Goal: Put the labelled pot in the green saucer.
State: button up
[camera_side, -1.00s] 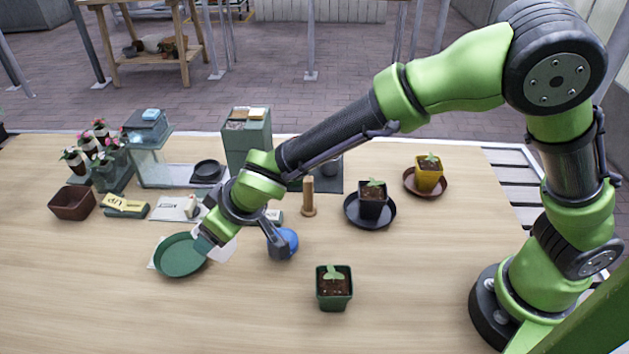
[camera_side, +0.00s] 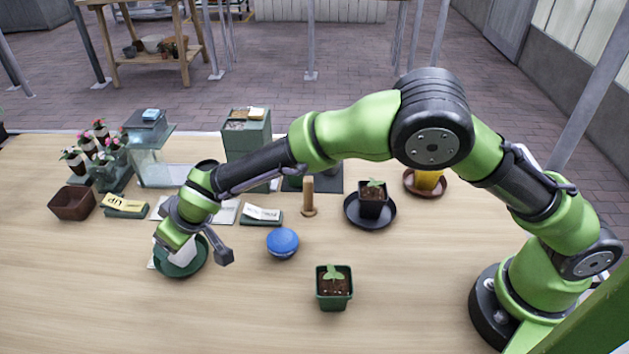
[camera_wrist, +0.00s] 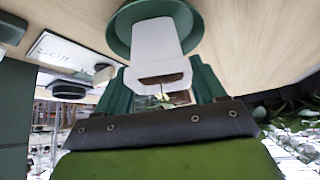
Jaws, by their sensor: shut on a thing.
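My gripper (camera_side: 176,240) is shut on a white pot (camera_side: 183,254) at the left front of the table. In the wrist view the pot (camera_wrist: 157,45) is between my two green fingers (camera_wrist: 160,85), with a brown strip and a bit of green at its near end. The green saucer (camera_side: 190,268) lies directly under the pot, and its rim also shows in the wrist view (camera_wrist: 119,29). The pot's far end overlaps the saucer; I cannot tell whether it touches it. No label is readable on the pot.
A blue round object (camera_side: 283,243) and a green pot with a seedling (camera_side: 334,290) stand to the right. A dark potted seedling (camera_side: 372,205) sits in a black saucer. A brown square pot (camera_side: 72,203) and boxes stand behind. The front left table is clear.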

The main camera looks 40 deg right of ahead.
jog(key=o, duration=1.5)
jog(key=shift+f, duration=0.1)
